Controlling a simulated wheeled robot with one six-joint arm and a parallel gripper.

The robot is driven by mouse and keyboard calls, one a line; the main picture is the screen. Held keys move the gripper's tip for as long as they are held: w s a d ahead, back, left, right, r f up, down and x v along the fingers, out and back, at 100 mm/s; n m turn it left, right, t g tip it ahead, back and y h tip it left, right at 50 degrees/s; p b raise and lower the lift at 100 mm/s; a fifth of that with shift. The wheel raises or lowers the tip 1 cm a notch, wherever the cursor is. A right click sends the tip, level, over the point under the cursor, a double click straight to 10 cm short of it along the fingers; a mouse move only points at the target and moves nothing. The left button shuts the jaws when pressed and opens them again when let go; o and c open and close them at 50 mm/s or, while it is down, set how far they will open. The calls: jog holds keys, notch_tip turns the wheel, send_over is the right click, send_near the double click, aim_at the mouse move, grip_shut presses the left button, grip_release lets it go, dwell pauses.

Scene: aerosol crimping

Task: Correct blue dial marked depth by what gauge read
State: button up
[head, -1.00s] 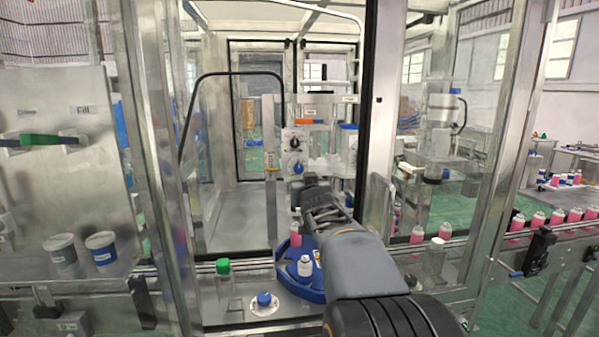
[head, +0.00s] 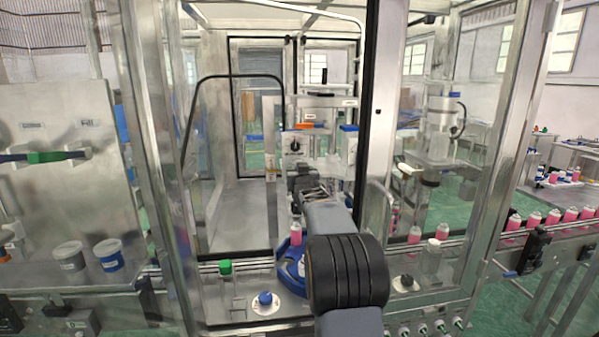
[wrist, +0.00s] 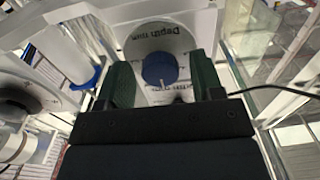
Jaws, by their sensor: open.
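The blue dial (wrist: 160,69) sits in the middle of a round white plate (wrist: 178,40) lettered "Depth trim" in the wrist view. A small light pointer mark shows at the dial's lower edge. My gripper (wrist: 164,82) is open, its green-padded fingers apart on either side of the dial; I cannot tell whether they touch it. In the head view my gripper (head: 300,172) is in front of the machine's panel and hides the blue dial. A black dial (head: 295,146) shows just above it. I cannot make out a gauge reading.
A dark round knob (wrist: 18,100) is close on the left in the wrist view. A blue rotary holder (head: 288,262) stands below my arm. Pink bottles (head: 568,215) line the conveyor at right. Glass door frames (head: 375,110) flank the opening.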

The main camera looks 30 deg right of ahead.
jog(key=c, duration=0.9)
jog(key=shift+m, duration=0.3)
jog(key=m+p, duration=0.2)
jog(key=m, duration=1.5)
jog(key=shift+p, duration=0.4)
jog(key=shift+m, duration=0.3)
